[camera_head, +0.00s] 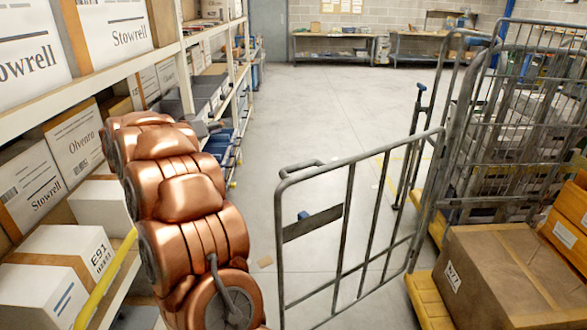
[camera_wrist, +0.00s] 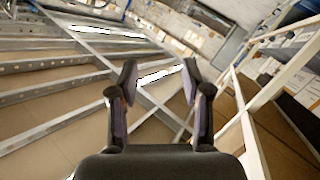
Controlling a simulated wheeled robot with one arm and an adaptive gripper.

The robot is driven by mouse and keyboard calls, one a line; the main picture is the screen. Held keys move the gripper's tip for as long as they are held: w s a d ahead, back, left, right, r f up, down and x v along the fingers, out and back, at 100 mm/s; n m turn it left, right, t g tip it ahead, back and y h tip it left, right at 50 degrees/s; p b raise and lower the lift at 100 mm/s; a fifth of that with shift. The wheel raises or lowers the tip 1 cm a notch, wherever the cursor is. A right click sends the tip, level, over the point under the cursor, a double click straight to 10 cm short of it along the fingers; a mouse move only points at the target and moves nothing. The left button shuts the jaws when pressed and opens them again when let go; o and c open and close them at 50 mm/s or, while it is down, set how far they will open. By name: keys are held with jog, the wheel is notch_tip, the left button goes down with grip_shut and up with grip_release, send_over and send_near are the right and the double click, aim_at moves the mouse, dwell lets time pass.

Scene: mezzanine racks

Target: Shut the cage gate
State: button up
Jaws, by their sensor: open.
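The cage gate (camera_head: 360,222) is a grey barred metal frame in the head view, standing swung out from the cage (camera_head: 520,118) into the aisle. Its right edge is at the cage side, and its free edge is on the left, with a looped handle on top and a dark plate with a blue piece (camera_head: 312,222) near that edge. My copper-coloured arm stands left of the gate, apart from it in the picture. My gripper (camera_wrist: 158,78) is open and empty in the wrist view, its two dark fingers spread. I cannot make out its fingers in the head view.
White racking (camera_head: 170,50) with labelled boxes runs along the left. A large carton (camera_head: 510,275) sits at the lower right beside yellow edging (camera_head: 428,298). The aisle floor (camera_head: 310,105) beyond the gate is clear. Workbenches (camera_head: 335,48) stand at the back wall.

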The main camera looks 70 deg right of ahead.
jog(key=s+d+f+m+g+y, duration=0.1)
jog(key=s+f+g, duration=0.1)
jog(key=s+g, duration=0.15)
jog(key=s+f+m+g+y, duration=0.1)
jog(key=s+f+g+y, duration=0.15)
jog(key=s, duration=0.25)
jog(key=m+g+y, duration=0.1)
jog(key=g+y, duration=0.2)
jog(key=g, duration=0.1)
send_near(296, 167)
jog(key=s+d+f, duration=0.1)
jog(key=s+d, duration=0.1)
jog(key=d, duration=0.1)
jog(key=shift+p+x, duration=0.45)
jog(key=shift+x, duration=3)
jog(key=shift+f, duration=0.2)
grip_shut()
